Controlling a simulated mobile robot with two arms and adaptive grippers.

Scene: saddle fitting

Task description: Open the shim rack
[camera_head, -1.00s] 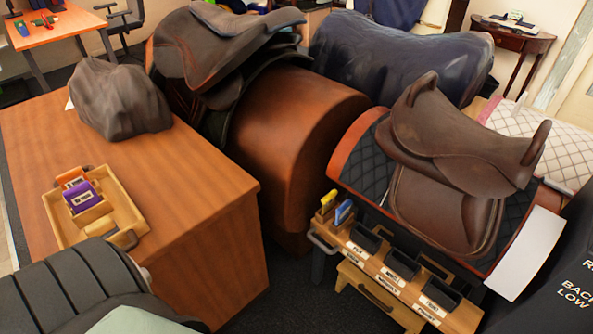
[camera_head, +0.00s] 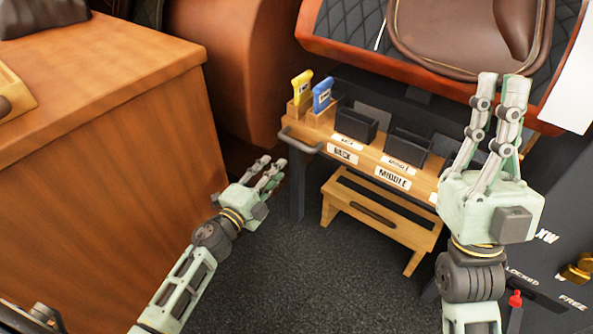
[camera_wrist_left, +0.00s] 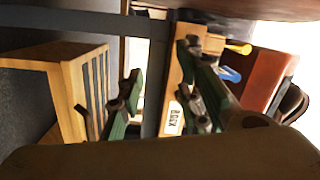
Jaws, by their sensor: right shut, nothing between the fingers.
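The shim rack (camera_head: 368,158) is a wooden shelf with dark bins and labels reading BACK and MIDDLE, below the saddle stand. A grey bar handle (camera_head: 300,142) sticks out at its left end. My left gripper (camera_head: 272,165) is open and empty, to the left of and a little below the handle, apart from it in the head view. In the left wrist view, its two fingers (camera_wrist_left: 160,88) are spread, with the rack (camera_wrist_left: 172,90) behind them. My right gripper (camera_head: 501,80) is shut and empty, pointing up, in front of the rack's right end and hiding it.
A yellow-handled tool (camera_head: 301,88) and a blue one (camera_head: 322,95) stand at the rack's left end. A wooden step stool (camera_head: 385,222) is under the rack. A wooden desk (camera_head: 110,140) is at left. Dark carpet (camera_head: 330,270) lies open in front.

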